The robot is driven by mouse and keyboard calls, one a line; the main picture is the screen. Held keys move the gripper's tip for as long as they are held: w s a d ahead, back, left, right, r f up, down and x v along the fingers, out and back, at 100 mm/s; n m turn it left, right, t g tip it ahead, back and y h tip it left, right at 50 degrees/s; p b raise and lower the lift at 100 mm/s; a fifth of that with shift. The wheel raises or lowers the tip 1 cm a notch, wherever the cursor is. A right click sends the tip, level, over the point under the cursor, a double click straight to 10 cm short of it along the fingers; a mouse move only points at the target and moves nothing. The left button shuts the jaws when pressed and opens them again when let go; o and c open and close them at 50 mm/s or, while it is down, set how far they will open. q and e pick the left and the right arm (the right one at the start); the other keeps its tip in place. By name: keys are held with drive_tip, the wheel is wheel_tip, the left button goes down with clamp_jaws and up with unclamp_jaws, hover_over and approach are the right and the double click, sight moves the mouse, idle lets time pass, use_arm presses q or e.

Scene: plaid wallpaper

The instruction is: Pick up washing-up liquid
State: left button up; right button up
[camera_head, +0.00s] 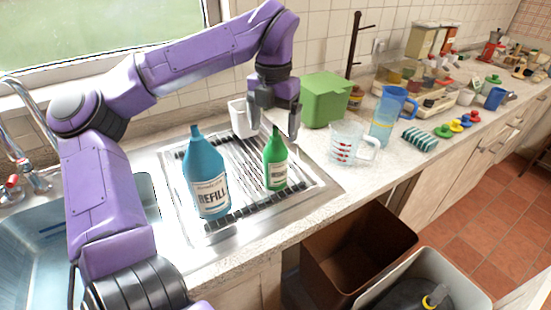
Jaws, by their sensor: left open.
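A green bottle (275,165), which looks like the washing-up liquid, stands upright on the metal draining board (316,190). A larger blue bottle (205,172) labelled REFILL stands upright to its left. My left gripper (276,128) is open and points down at the green bottle's top. One finger is to the left of the cap and the other to the right. Whether the fingers are level with the cap in depth I cannot tell. My right gripper is not in view.
A white cup (241,119) and a green box (324,99) stand behind the bottles. A glass measuring jug (350,146) and a blue pitcher (387,117) are to the right. The sink (40,235) is at the left. Open bins (352,250) stand below the counter edge.

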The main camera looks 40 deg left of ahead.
sight(275, 153)
use_arm(q)
drive_tip(key=f, duration=0.5)
drive_tip(key=shift+w+d+f+p, duration=0.15)
drive_tip(key=shift+d+f+p, duration=0.1)
drive_tip(key=shift+p, duration=0.15)
drive_tip(key=c, duration=1.4)
drive_tip(key=shift+r, duration=0.1)
